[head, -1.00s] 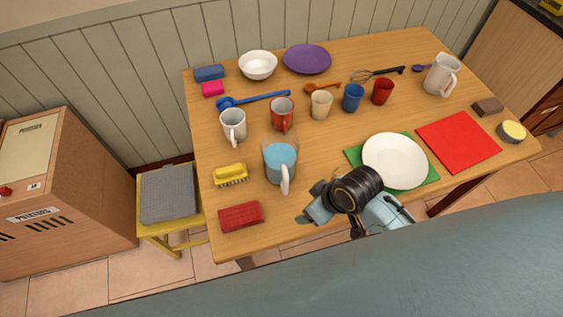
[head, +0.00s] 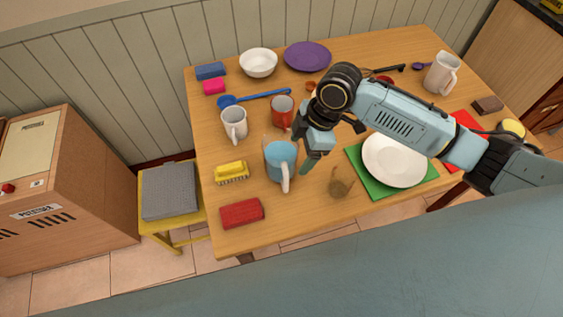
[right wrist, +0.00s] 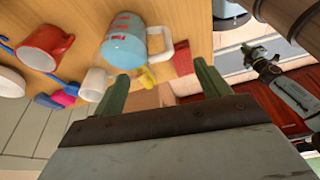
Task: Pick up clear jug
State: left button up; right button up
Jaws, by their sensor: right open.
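The clear jug (head: 281,160), light blue inside with a white handle, stands upright on the table near its front left. In the right wrist view, the jug (right wrist: 124,42) shows red marks, and its handle faces the gripper side. My right gripper (head: 307,160) is just right of the jug in the head view, pointing down, with its fingers partly hidden. In the right wrist view its two green fingers (right wrist: 163,86) are apart with nothing between them. My left gripper (right wrist: 257,53) shows small at the right of the right wrist view; its jaws are unclear.
A white mug (head: 234,124), red mug (head: 281,111), yellow brush (head: 231,172) and red sponge (head: 242,213) stand around the jug. A small brown object (head: 340,186) and white plate (head: 392,160) lie to the right. The table front between jug and sponge is clear.

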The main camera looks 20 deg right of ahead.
aim_at(286, 167)
jog(key=x, duration=0.9)
jog(key=shift+w+a+f, duration=0.15)
jog(key=shift+a+f, duration=0.15)
jog(key=shift+f, duration=0.05)
jog(key=c, duration=1.6)
jog(key=shift+w+r, duration=0.1)
jog(key=shift+r, duration=0.05)
grip_shut()
